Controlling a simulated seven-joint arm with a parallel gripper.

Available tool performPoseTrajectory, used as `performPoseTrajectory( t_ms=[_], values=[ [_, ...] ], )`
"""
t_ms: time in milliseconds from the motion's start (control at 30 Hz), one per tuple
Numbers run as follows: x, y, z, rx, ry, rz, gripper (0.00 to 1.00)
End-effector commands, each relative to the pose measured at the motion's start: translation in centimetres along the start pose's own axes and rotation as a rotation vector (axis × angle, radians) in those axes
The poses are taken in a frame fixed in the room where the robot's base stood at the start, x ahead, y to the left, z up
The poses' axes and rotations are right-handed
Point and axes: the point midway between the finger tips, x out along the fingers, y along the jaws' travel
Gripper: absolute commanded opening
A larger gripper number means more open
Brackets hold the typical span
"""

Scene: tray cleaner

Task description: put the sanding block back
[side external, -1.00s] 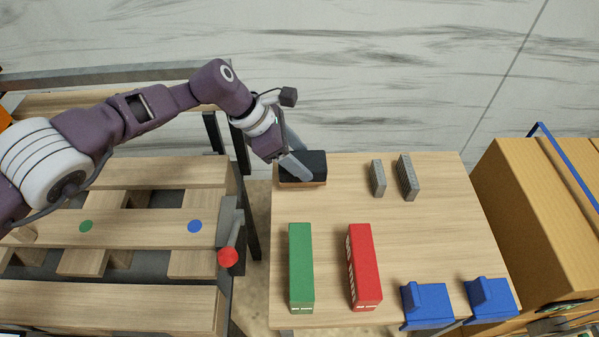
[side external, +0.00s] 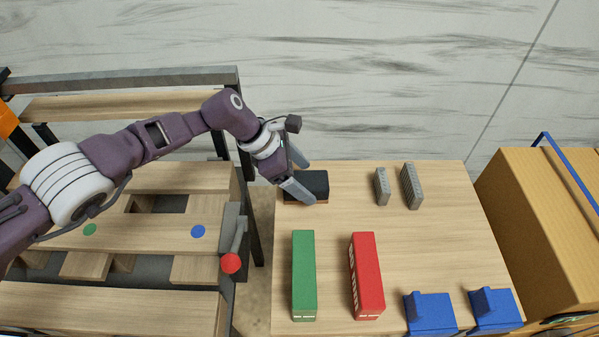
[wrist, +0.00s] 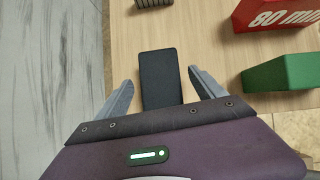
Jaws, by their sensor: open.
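The sanding block (side external: 313,187), black on top with a wooden lower part, sits on the wooden table (side external: 340,215) near its back left corner. In the wrist view the black top of the sanding block (wrist: 160,78) lies between the two fingers. My gripper (side external: 309,182) is open at the block, with one finger on its near side and the other behind it. In the wrist view my gripper (wrist: 158,88) shows a gap between each finger and the block. The block's left end is partly hidden by my gripper in the side view.
Two grey blocks (side external: 382,186) (side external: 411,186) stand right of the sanding block. A green box (side external: 304,275) and a red box (side external: 366,275) lie in front. Two blue tools (side external: 431,312) (side external: 495,309) are at the front right. A slatted bench with a red-knobbed lever (side external: 231,262) is left.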

Motion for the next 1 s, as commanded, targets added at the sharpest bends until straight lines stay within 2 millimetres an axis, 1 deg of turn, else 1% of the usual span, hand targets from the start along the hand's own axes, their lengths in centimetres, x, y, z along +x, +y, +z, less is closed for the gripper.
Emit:
performPoseTrajectory(
  t_ms=[67, 167, 233, 400, 533, 600, 700, 933, 967, 1000],
  values=[
    [-0.6, 0.1, 0.1, -0.002, -0.001, 0.002, 0.79],
    [-2.1, 0.2, 0.2, -0.005, -0.003, 0.005, 0.79],
    [-3.5, -0.1, 0.2, -0.003, -0.003, 0.000, 0.79],
    [-8.2, 0.1, 0.2, -0.002, -0.003, 0.003, 0.79],
    [-10.8, 0.1, 0.1, 0.000, -0.002, 0.002, 0.79],
    [-11.5, 0.0, 0.1, 0.001, -0.001, 0.000, 0.79],
    [-12.0, 0.0, 0.1, 0.001, 0.000, -0.001, 0.79],
    [-12.1, 0.0, 0.1, 0.001, 0.000, -0.001, 0.79],
    [-12.4, 0.1, 0.1, 0.005, -0.001, 0.001, 0.79],
    [-13.3, 0.2, 0.2, 0.018, -0.003, 0.008, 0.79]
  ],
)
